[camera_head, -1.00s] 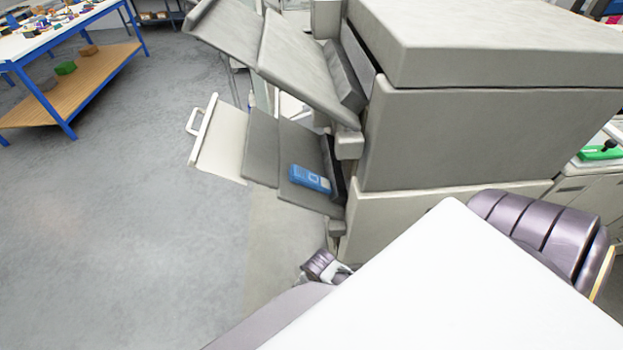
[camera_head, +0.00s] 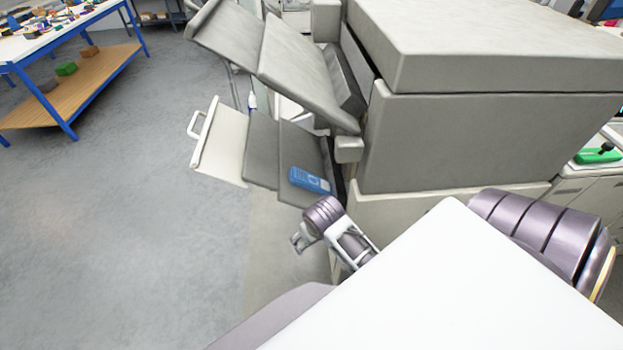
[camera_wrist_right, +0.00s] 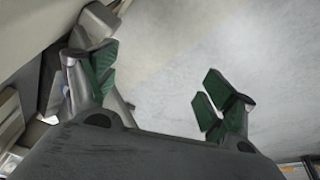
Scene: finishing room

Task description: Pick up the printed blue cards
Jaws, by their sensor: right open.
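The printed blue cards (camera_head: 311,180) lie as a small blue stack on the lower grey output tray (camera_head: 262,150) of the large grey machine. Nothing holds them. My right gripper (camera_head: 299,241) is just below and in front of the tray in the head view, apart from the cards. In the right wrist view the gripper (camera_wrist_right: 158,88) is open, its green-padded fingers wide apart with only pale floor between them. The cards do not show clearly in the wrist view. My left gripper is not in view.
The grey machine body (camera_head: 480,140) stands close on the right. A sloped upper tray (camera_head: 290,60) overhangs the lower one. A pale flap with a handle (camera_head: 220,142) extends left. A blue-framed table (camera_head: 70,85) stands far left. Open floor (camera_head: 130,220) lies left.

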